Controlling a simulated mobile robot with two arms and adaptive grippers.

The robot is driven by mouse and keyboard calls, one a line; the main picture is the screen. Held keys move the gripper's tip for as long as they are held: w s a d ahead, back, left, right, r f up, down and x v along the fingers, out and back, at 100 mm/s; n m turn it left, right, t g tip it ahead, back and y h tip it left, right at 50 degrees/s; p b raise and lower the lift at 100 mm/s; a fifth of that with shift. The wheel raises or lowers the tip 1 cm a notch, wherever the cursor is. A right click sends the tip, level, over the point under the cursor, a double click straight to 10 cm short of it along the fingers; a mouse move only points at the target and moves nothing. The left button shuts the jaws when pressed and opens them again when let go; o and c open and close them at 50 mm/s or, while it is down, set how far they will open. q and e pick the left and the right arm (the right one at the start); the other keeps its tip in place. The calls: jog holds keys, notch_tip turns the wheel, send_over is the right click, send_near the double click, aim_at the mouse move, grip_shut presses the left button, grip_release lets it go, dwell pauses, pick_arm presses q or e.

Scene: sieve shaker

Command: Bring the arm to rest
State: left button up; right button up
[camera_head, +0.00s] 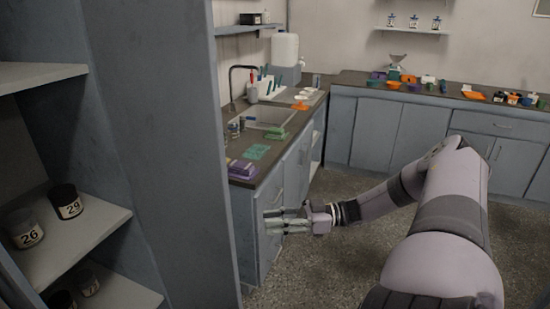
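My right arm (445,210) reaches in from the lower right and bends back toward the left at the elbow. My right gripper (272,221) points left, in front of the grey-blue cabinet doors under the sink counter. Its fingers look spread apart, with nothing seen between them. Whether it touches the cabinet cannot be told from this view. My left arm and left gripper are not in view.
A tall shelf unit (165,150) stands close on the left, holding dark jars labelled 29 (66,202) and 26 (25,229). The counter with the sink (266,115) carries purple and green items. A back counter (350,80) holds small items. Speckled floor (335,265) is open below my arm.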

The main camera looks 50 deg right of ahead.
dwell(0.6)
jog(key=s+d+f+m+t+h, duration=0.1)
jog(key=d+f+m+h, duration=0.2)
jog(key=f, duration=0.7)
jog(key=s+d+f+h, duration=0.25)
jog(key=f+h, duration=0.25)
jog(key=f, duration=0.4)
jog(key=s+f+m+g+h, duration=0.1)
jog(key=s+f+h, duration=0.15)
jog(key=f, duration=0.65)
jog(key=s+f+m+g+h, duration=0.15)
jog(key=s+f, duration=0.25)
jog(key=f, duration=0.5)
jog(key=s+a+f+m+g+h, duration=0.2)
jog(key=s+a+f+g, duration=0.4)
jog(key=s+a+f, duration=0.95)
jog(key=s+a+f+g, duration=0.2)
jog(key=s+a+f, duration=0.1)
jog(key=a, duration=0.4)
jog(key=s+a+f+g+y+p, duration=0.1)
jog(key=s+a+f, duration=0.3)
jog(key=a, duration=0.4)
jog(key=shift+s+n+g, duration=0.45)
jog(key=shift+s+g, duration=0.2)
jog(key=shift+s, duration=0.05)
